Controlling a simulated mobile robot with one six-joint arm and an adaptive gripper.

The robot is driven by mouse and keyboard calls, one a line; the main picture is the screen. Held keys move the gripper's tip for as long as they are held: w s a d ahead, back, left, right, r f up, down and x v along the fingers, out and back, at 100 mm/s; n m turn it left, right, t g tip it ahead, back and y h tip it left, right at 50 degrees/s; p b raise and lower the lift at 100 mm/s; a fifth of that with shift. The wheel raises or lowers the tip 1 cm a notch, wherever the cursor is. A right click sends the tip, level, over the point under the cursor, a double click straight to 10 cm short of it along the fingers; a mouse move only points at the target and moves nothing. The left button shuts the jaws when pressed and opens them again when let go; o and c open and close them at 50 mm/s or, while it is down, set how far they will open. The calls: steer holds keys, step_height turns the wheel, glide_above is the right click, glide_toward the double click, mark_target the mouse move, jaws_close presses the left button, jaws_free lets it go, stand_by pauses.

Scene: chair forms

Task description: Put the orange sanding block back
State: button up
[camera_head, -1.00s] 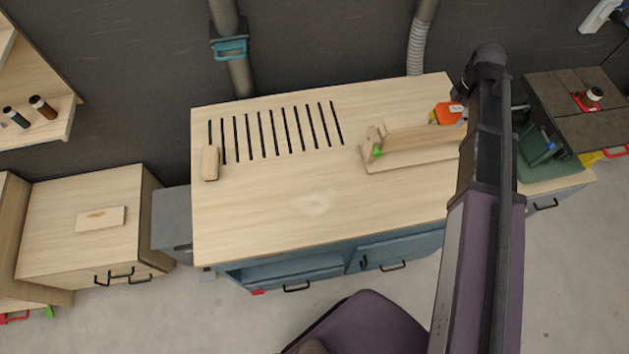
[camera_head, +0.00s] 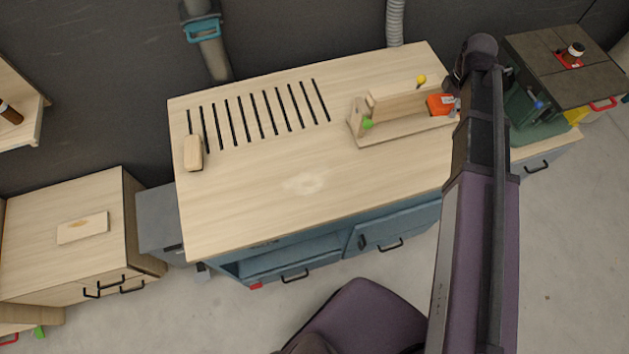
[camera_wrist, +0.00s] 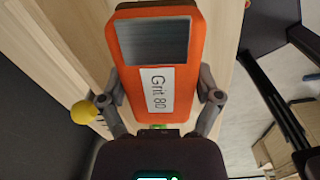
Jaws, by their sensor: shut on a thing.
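My gripper (camera_wrist: 158,98) is shut on the orange sanding block (camera_wrist: 180,35), with a finger on each side of it. My gripper (camera_head: 452,104) is partly hidden by my arm there. I cannot tell whether the block touches the jig.
The jig has a green knob (camera_head: 367,124) and a yellow knob (camera_head: 421,80) near it; the yellow knob (camera_wrist: 83,112) shows beside my left finger. The workbench top (camera_head: 240,200) has slots and a wooden block (camera_head: 193,153) at left. Its middle is clear.

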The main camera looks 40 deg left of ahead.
steer(key=shift+m, duration=0.3)
steer(key=d+f+b, duration=0.1)
steer(key=f+b, duration=0.2)
steer(key=f, duration=0.1)
steer(key=d+f+b, duration=0.2)
steer(key=f+b, duration=0.2)
steer(key=d+f+b, duration=0.1)
steer(key=f+b, duration=0.3)
steer(key=shift+s+d+f, duration=0.15)
steer(key=shift+s+d, duration=0.05)
steer(key=shift+s, duration=0.1)
steer(key=shift+s, duration=0.1)
